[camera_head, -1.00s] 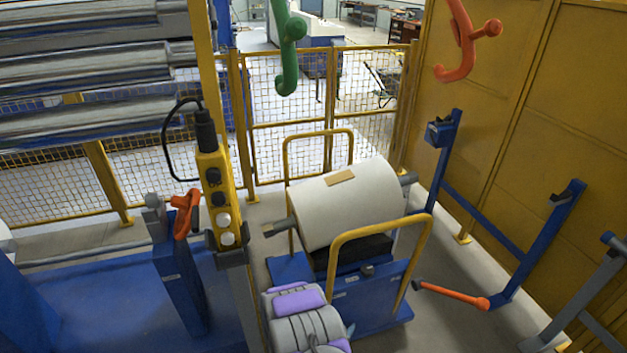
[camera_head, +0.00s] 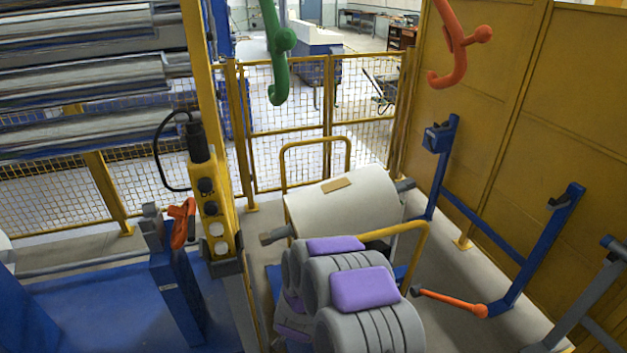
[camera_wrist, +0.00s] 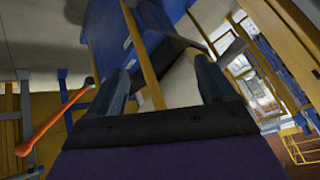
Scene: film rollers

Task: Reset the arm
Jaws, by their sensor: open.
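My gripper (camera_wrist: 162,85) shows in the wrist view with its two dark fingers spread apart and nothing between them. Beyond the fingers are the cart's yellow rail, part of the pale roller and blue panels. In the head view, my grey arm with purple pads (camera_head: 365,288) rises from the bottom middle and covers the lower part of the cart. The gripper's fingers cannot be made out in that view.
A white film roller (camera_head: 345,212) lies on a cart with yellow rails (camera_head: 316,141). A yellow button box (camera_head: 211,205) stands at left. Green (camera_head: 278,65) and orange (camera_head: 455,50) hooks hang above. Yellow mesh fencing (camera_head: 290,105) closes the back.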

